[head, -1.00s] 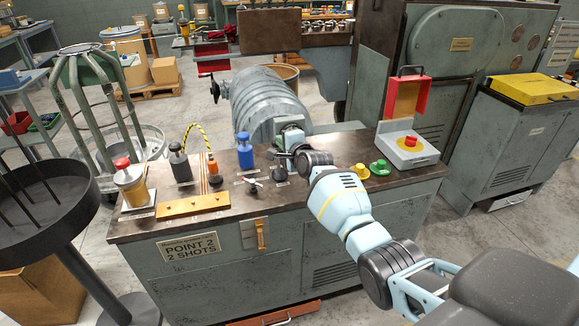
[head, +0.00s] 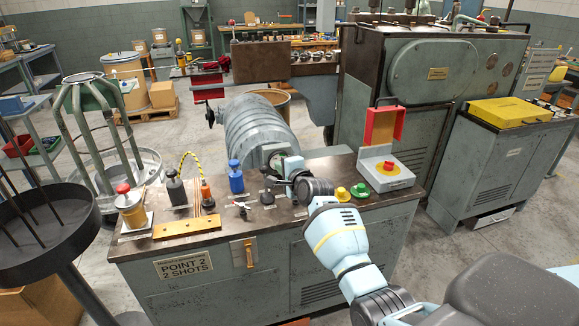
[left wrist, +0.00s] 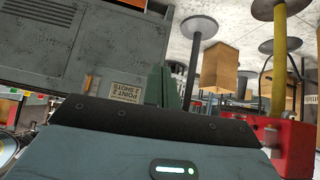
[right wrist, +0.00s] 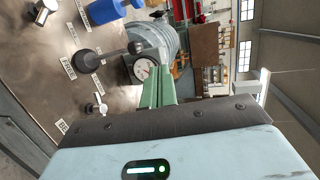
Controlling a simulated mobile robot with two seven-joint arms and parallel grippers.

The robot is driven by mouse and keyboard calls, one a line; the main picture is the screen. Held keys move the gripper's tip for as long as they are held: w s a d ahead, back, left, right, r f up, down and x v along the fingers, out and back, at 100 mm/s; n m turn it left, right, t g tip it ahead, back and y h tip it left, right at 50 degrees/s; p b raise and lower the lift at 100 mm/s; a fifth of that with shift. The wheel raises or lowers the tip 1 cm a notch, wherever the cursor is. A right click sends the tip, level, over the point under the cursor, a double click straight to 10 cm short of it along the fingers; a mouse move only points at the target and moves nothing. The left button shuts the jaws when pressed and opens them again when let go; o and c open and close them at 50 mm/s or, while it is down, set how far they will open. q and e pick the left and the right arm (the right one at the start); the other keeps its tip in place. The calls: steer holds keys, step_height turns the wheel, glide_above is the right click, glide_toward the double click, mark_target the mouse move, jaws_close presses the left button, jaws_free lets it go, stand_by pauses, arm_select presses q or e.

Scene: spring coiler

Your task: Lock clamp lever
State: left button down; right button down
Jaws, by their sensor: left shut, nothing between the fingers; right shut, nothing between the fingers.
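A black-knobbed lever (head: 267,182), which looks like the clamp lever, stands on the bench top right of the blue bottle. In the right wrist view the lever (right wrist: 108,55) shows its round black knob and a metal arm. My right gripper (head: 284,182) is over the bench just right of the lever; I cannot tell whether it touches. Its green fingers (right wrist: 157,88) are shut and empty in the right wrist view, apart from the knob. My left gripper (left wrist: 160,88) is shut and empty, seen only in the left wrist view, away from the bench top.
A ribbed grey drum (head: 252,125) lies behind. A black round tray (head: 45,230) stands at left.

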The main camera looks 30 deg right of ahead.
steer(key=s+r, duration=0.1)
steer(key=s, duration=0.2)
steer(key=shift+r+p, duration=0.35)
steer(key=shift+s, duration=0.1)
steer(key=s+a+f+n+g, duration=0.1)
steer(key=s+a+f+n, duration=0.1)
steer(key=s+f+n, duration=0.4)
steer(key=s+a+f+n+g, duration=0.1)
steer(key=s+a+f, duration=0.2)
steer(key=s+f, duration=0.6)
steer(key=s+a+f+n+g, duration=0.1)
steer(key=s+a+f+n, duration=0.1)
steer(key=s+f+n, duration=0.4)
steer(key=s+a+f+n+g+y, duration=0.1)
steer(key=s+a+f+n, duration=0.1)
steer(key=s, duration=0.7)
steer(key=s+a+f+n+g, duration=0.1)
steer(key=s+a+f+n, duration=0.2)
steer(key=s, duration=0.6)
steer(key=s+a+f+n+g+y, duration=0.1)
steer(key=s+a+f+n, duration=0.1)
steer(key=s, duration=0.7)
steer(key=shift+s+a+f+n+y, duration=0.3)
steer(key=shift+s+a+n, duration=0.15)
steer(key=shift+a, duration=0.35)
